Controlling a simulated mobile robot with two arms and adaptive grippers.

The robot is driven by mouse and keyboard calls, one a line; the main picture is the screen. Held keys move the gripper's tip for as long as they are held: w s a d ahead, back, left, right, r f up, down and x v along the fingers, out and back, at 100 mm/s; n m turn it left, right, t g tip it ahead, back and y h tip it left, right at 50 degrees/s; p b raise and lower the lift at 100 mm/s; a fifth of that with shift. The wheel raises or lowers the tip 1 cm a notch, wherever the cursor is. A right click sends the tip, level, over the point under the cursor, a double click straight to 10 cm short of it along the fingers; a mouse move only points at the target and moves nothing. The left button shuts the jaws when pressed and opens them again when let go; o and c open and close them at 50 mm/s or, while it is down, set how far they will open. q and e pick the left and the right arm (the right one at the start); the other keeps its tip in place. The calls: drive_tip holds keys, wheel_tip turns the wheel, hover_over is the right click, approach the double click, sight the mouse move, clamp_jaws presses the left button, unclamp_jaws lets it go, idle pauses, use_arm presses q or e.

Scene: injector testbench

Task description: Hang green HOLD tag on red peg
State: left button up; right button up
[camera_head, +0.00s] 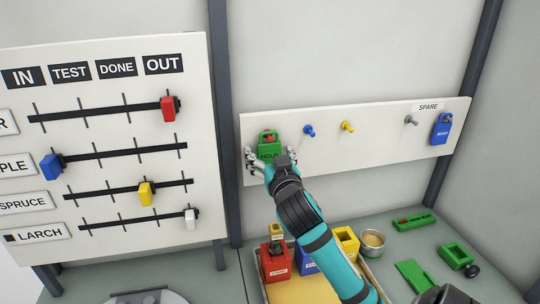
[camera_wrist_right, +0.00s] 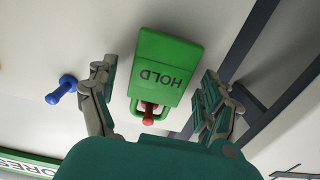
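The green HOLD tag (camera_head: 269,146) is at the red peg (camera_head: 269,134) on the left part of the white peg board. In the right wrist view the tag (camera_wrist_right: 165,70) appears upside down, and the red peg (camera_wrist_right: 148,118) shows in its loop. My right gripper (camera_head: 270,160) is in front of the tag's lower part. In the wrist view my right gripper (camera_wrist_right: 159,72) is open, with one finger on each side of the tag and a visible gap to each. My left gripper is not in view.
The board also has a blue peg (camera_head: 309,131), a yellow peg (camera_head: 347,127), a grey peg (camera_head: 411,120) and a hanging blue tag (camera_head: 441,129). Below stand a red box (camera_head: 278,268), a yellow box (camera_head: 346,241) and a round bowl (camera_head: 372,240). A slider board (camera_head: 110,200) is at left.

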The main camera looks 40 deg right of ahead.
drive_tip(key=shift+s+a, duration=0.1)
drive_tip(key=shift+s, duration=0.05)
drive_tip(key=v, duration=0.7)
drive_tip(key=shift+s, duration=0.1)
